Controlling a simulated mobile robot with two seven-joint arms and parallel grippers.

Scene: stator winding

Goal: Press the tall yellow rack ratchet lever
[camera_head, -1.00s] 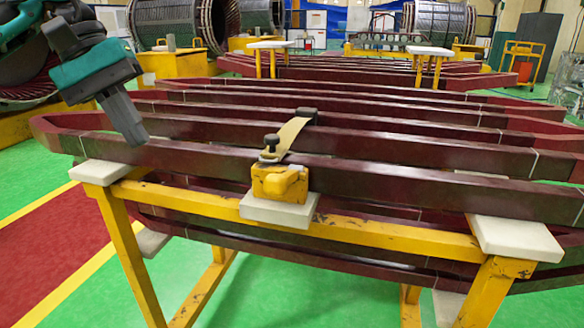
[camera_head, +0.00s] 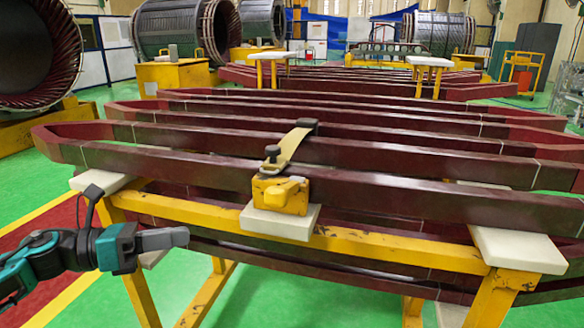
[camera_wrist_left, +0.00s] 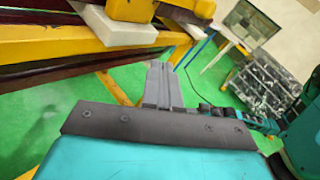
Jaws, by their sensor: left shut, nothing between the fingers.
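The yellow ratchet (camera_head: 280,194) with its lever sits on a white pad (camera_head: 268,221) at the front of the yellow rack. A tan strap runs back from it over the dark red bars, and a black knob stands on top. My left gripper (camera_head: 186,237) is shut and empty. It points right, in front of the rack's left part, lower than the ratchet and left of it in the picture, apart from it. In the left wrist view the shut fingers (camera_wrist_left: 158,68) point toward the rack. Part of the yellow ratchet (camera_wrist_left: 131,9) shows at the top edge there. My right gripper is not seen.
The yellow rack beam (camera_head: 385,248) and long dark red bars (camera_head: 400,192) fill the middle. White pads (camera_head: 517,249) lie at the rack's front corners. Green floor (camera_head: 290,291) is open in front. Large stator cylinders (camera_head: 172,40) stand behind.

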